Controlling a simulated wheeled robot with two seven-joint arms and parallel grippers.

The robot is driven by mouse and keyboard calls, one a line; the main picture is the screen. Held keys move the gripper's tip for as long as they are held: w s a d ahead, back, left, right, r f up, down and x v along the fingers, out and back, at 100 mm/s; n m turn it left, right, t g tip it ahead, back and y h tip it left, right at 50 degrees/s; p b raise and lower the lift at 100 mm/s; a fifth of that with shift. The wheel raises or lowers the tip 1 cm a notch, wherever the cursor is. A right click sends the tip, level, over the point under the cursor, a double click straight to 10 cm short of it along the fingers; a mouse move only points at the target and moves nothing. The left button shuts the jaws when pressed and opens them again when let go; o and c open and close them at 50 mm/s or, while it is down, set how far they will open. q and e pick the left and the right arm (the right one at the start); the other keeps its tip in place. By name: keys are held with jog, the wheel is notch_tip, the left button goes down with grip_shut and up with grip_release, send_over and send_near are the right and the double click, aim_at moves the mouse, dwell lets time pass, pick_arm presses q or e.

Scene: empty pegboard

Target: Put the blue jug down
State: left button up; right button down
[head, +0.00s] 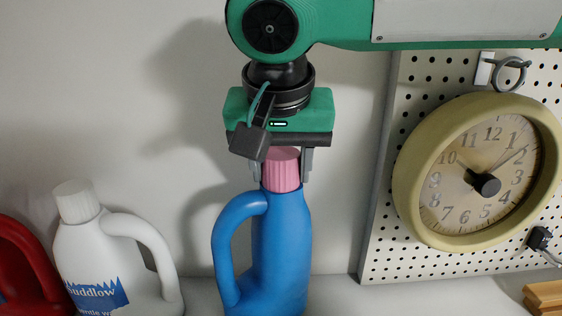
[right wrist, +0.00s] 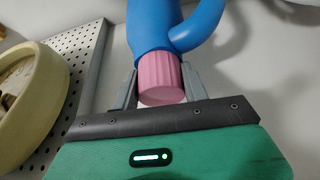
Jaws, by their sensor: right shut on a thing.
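The blue jug (head: 280,245) stands upright in the lower middle of the head view, with its handle on the left and a pink cap on top. The bottom of the jug is cut off by the picture edge, so I cannot tell whether it touches the surface. My right gripper (head: 282,172) comes from above and is shut on the jug's pink cap, one finger on each side. In the right wrist view the cap (right wrist: 160,78) sits between the two grey fingers, with the blue body (right wrist: 155,28) beyond it. My left gripper is not in view.
A white jug (head: 95,250) stands to the left, with a red jug (head: 20,265) beyond it. A pegboard (head: 385,215) with a round clock (head: 440,225) is on the right. A wooden piece (head: 545,295) lies at the lower right. The pale surface (head: 400,298) right of the blue jug is clear.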

jog(key=shift+f, duration=0.4)
jog(key=shift+f, duration=0.1)
jog(key=c, duration=1.2)
grip_release()
jog(key=shift+f, duration=0.15)
jog(key=o, duration=0.5)
jog(key=shift+c, duration=0.2)
jog(key=shift+s, duration=0.1)
jog(key=b+v, duration=0.3)
jog(key=v, duration=0.9)
jog(key=shift+b, duration=0.4)
